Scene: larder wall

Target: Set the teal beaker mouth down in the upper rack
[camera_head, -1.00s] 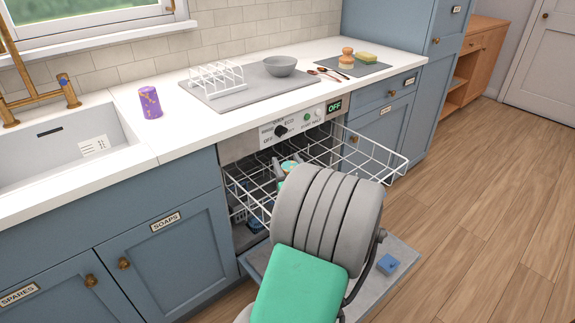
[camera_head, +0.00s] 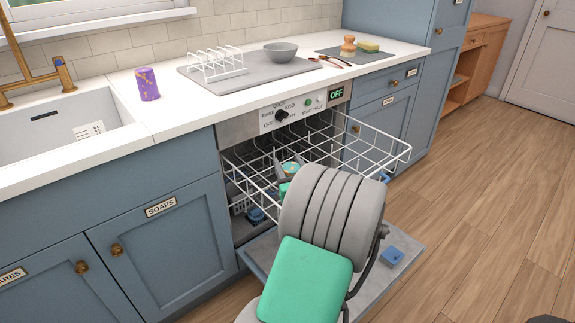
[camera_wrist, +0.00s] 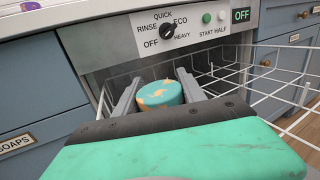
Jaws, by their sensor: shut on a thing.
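The teal beaker (camera_wrist: 160,94), with orange patches, is between the two fingers of my gripper (camera_wrist: 158,88) in the wrist view. My gripper is shut on it. The wrist view shows a closed, rounded end of the beaker facing the camera; its mouth is not visible. In the head view only a small part of the beaker (camera_head: 290,168) shows above my arm, at my gripper (camera_head: 287,165). The white wire upper rack (camera_head: 352,153) is pulled out of the dishwasher. The beaker appears over or within the rack's left part; contact with the wires cannot be told.
The dishwasher door (camera_head: 405,250) is down, with a blue block (camera_head: 392,256) on it. The control panel (camera_head: 290,115) reads OFF. The rack's right part looks empty.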

